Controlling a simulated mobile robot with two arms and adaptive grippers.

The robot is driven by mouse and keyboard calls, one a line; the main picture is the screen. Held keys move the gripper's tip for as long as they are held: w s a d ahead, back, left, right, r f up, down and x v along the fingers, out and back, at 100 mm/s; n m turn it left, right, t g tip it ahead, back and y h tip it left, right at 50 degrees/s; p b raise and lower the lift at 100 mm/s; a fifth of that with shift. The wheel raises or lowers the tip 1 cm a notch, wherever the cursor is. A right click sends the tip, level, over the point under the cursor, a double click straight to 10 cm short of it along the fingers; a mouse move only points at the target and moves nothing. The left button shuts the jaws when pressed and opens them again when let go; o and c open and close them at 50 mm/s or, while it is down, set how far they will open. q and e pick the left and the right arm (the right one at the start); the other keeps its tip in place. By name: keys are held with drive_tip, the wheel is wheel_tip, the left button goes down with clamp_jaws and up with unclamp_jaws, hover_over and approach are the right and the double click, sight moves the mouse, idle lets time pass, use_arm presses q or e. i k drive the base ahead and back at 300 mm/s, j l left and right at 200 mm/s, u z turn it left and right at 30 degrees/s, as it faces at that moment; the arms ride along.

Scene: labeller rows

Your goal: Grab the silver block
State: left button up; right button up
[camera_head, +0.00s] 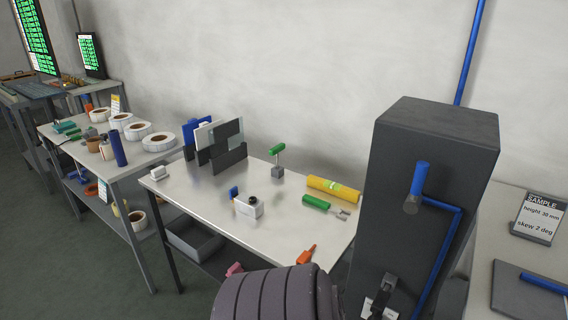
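A small silver-white block (248,208) with a dark round part on top stands near the middle of the metal table (200,193). It is the closest match to the silver block. A small grey block (278,172) sits farther back, below a green-handled tool (277,149). A small whitish block (163,172) lies at the table's left edge. Neither of my grippers is in view, and nothing is touching the silver-white block.
A tall dark cabinet (430,150) with a blue pipe blocks the right side. Upright panels in a dark holder (222,157) stand behind left. A yellow roll (334,189), a green-handled tool (316,202) and an orange tool (306,254) lie right. A dark ribbed shape covers the front edge.

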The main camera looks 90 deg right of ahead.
sight(240, 201)
drive_tip(key=z, duration=2.35)
drive_tip(key=j+z, duration=0.15)
drive_tip(key=i, duration=0.05)
